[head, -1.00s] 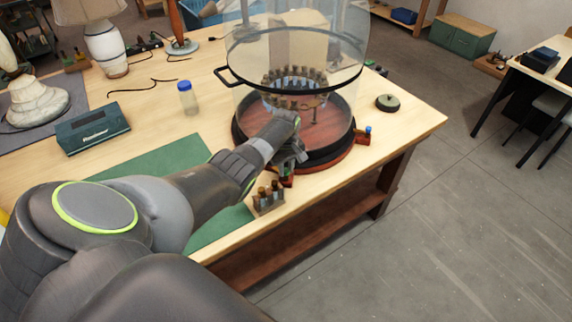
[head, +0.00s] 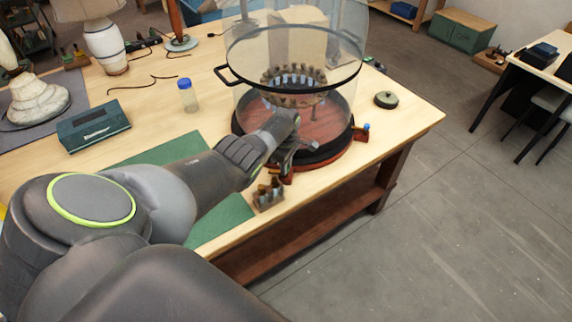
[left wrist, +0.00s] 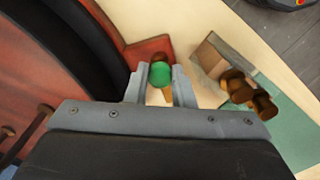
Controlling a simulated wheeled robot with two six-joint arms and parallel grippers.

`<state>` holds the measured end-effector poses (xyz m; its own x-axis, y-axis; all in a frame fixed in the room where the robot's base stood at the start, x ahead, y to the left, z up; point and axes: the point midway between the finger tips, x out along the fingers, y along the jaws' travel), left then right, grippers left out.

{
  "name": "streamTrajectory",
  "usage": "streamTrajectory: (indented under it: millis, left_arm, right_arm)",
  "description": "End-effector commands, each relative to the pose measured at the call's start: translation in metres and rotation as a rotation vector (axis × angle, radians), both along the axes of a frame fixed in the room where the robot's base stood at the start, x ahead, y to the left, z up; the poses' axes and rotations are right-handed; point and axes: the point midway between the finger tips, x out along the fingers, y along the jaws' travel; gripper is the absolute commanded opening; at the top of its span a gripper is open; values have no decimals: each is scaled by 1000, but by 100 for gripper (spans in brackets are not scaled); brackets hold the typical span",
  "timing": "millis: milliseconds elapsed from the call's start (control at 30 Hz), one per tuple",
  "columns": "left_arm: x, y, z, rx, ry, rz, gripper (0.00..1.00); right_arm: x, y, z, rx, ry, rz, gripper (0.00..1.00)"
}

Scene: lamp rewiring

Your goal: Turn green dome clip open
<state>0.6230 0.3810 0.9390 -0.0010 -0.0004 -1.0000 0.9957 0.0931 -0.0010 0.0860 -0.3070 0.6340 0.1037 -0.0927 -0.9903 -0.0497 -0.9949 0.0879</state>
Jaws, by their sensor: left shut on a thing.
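The green dome clip (left wrist: 160,73) shows in the left wrist view as a rounded green knob beside a red block at the rim of the dome's base. My left gripper (left wrist: 160,84) has its two fingers on either side of the knob and is shut on it. In the head view my left gripper (head: 286,160) is at the front edge of the red and black dome base (head: 325,152), and it hides the green clip there. The clear dome (head: 340,72) with its black ring stands over the base. My right gripper is not in view.
A small wooden holder with brown pegs (head: 268,197) stands close to the gripper, near the table's front edge. A blue-topped clip (head: 366,127) is at the base's right side. A blue-capped jar (head: 188,97), a dark round lid (head: 386,100) and a teal box (head: 93,127) stand on the table.

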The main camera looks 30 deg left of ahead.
Motion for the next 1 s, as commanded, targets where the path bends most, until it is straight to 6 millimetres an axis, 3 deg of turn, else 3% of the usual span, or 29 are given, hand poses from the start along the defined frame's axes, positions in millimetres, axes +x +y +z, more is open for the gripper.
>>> streamTrajectory:
  millis: [433,467,600,1000]
  left_arm:
    - [2,1,2,3,-5,11,0]
    - [2,1,2,3,-5,11,24]
    - [1,1,2,2,-4,10,43]
    - [1,1,2,0,-2,9,44]
  right_arm:
    - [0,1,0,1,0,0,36]
    - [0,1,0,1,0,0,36]
    - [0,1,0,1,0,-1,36]
    - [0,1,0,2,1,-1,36]
